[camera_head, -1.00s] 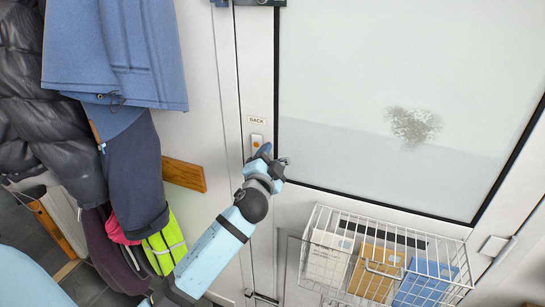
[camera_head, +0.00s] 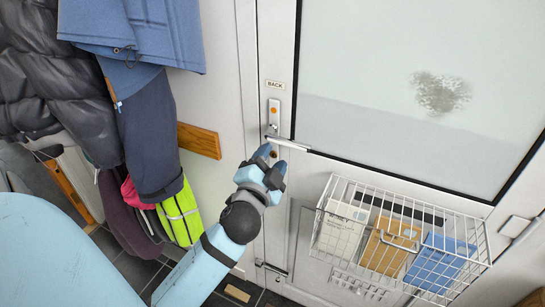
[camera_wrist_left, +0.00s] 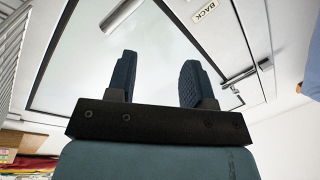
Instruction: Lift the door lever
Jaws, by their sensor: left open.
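The door lever (camera_head: 289,144) is a silver bar. It points right from a pale backplate (camera_head: 274,113) with an orange dot, under the BACK label. My left gripper (camera_head: 272,161) is just below the lever, near its backplate end, with its fingers pointing up; contact cannot be told. In the left wrist view the fingers (camera_wrist_left: 158,80) are dark blue, spread apart and empty. A silver bar that looks like the lever (camera_wrist_left: 122,14) shows beyond the fingertips at the top. My right gripper is not in view.
A white wire basket (camera_head: 331,222) with books or packets hangs on the door, right of my arm. Coats (camera_head: 150,120) and a yellow-green item (camera_head: 181,214) hang at the left. A frosted door pane (camera_head: 400,60) lies right of the lever.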

